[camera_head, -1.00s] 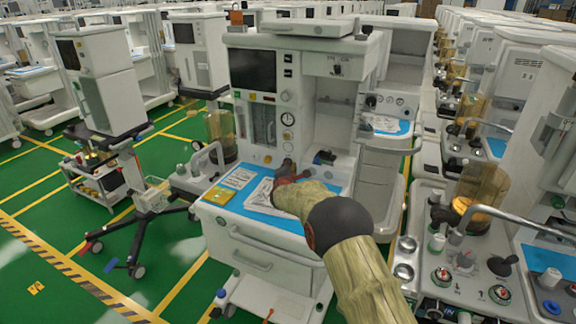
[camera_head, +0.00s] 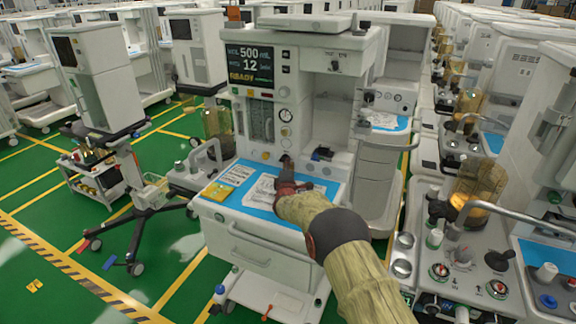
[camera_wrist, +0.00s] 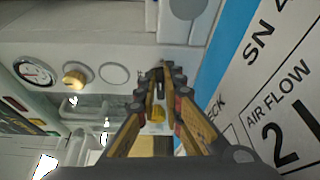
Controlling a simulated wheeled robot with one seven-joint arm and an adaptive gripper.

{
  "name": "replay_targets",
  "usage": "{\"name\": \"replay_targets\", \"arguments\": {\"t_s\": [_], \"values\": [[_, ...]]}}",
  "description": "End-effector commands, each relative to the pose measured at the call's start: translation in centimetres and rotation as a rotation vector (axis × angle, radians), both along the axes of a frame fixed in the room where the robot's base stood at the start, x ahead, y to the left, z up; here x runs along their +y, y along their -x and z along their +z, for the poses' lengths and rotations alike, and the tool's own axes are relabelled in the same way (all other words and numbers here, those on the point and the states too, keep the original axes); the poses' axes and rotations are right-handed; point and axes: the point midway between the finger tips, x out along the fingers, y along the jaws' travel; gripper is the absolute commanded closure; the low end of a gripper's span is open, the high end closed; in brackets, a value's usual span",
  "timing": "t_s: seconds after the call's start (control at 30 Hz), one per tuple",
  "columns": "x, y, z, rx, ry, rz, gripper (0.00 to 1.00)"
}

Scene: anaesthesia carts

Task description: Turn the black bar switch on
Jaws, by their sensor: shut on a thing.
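The black bar switch (camera_wrist: 161,76) shows as a small dark piece between my fingertips, low on the white front panel of the middle anaesthesia cart (camera_head: 255,215). My gripper (camera_wrist: 160,82) is shut on it, and the fingers hide most of it. In the head view my gripper (camera_head: 287,160) reaches the panel just above the blue work surface. The switch itself cannot be made out there. The cart's screen (camera_head: 251,67) is lit and reads 500 mL, 12 and READY.
A yellow knob (camera_wrist: 75,76) and a round gauge (camera_wrist: 35,72) sit on the panel beside my fingers. Printed sheets (camera_head: 262,192) lie on the blue top below. Another cart stands close on the right (camera_head: 405,235).

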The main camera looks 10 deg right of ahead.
Motion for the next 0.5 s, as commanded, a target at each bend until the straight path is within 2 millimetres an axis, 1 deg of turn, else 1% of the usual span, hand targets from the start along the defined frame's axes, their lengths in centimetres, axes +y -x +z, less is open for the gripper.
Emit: {"name": "replay_targets", "arguments": {"t_s": [0.2, 0.23, 0.5], "values": [[-0.17, 0.04, -0.15, 0.003, -0.001, -0.002, 1.0], [-0.17, 0.04, -0.14, 0.003, -0.001, -0.002, 0.9], [-0.09, 0.01, -0.07, 0.002, 0.001, -0.001, 0.75]]}}
